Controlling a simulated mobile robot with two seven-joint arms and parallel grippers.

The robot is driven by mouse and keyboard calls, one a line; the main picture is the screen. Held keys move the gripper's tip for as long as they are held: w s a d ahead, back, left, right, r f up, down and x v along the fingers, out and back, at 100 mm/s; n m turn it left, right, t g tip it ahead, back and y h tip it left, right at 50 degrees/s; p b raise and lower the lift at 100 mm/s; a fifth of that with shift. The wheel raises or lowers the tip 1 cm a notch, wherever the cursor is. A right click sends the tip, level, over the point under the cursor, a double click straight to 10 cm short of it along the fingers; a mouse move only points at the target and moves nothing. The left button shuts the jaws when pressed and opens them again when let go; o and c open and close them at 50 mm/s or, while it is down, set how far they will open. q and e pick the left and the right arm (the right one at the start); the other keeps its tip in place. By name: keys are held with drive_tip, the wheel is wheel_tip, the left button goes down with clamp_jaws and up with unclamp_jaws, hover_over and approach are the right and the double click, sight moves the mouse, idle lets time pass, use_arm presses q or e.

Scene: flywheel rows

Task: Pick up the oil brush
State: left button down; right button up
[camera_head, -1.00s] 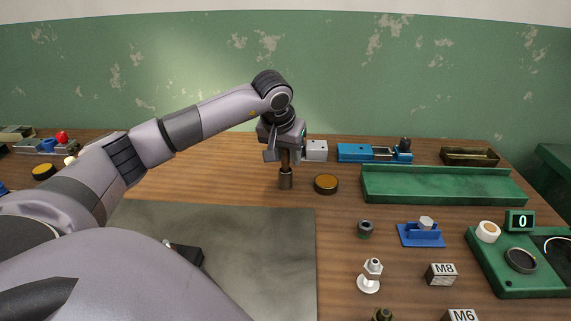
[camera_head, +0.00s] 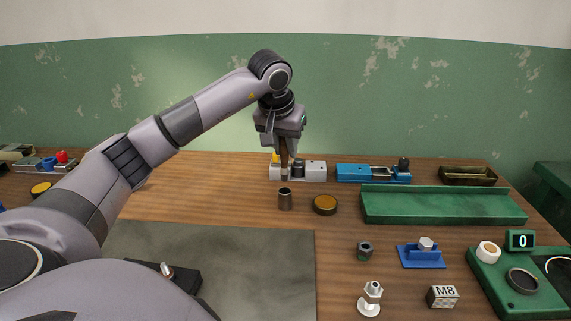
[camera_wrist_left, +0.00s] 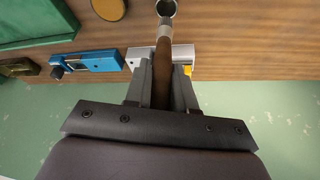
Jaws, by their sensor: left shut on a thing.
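The oil brush (camera_head: 284,165) has a brown handle and hangs roughly upright from my left gripper (camera_head: 283,147), which is shut on the handle. In the left wrist view the brown handle (camera_wrist_left: 161,68) runs between the fingers of my left gripper (camera_wrist_left: 162,75), with a pale metal ferrule at its far end. The brush appears to be clear of the cup. My right gripper is not in view.
A round amber-topped tin (camera_head: 325,205) stands right of the cup. A grey-white block fixture (camera_head: 316,171) and a blue vise (camera_head: 360,173) are behind. A green tray (camera_head: 440,206) lies to the right. A grey mat (camera_head: 250,265) covers the front left.

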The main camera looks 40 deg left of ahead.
use_arm(q)
wheel_tip(320, 180, up, 12)
drive_tip(key=shift+r+p, duration=0.15)
drive_tip(key=shift+p, duration=0.5)
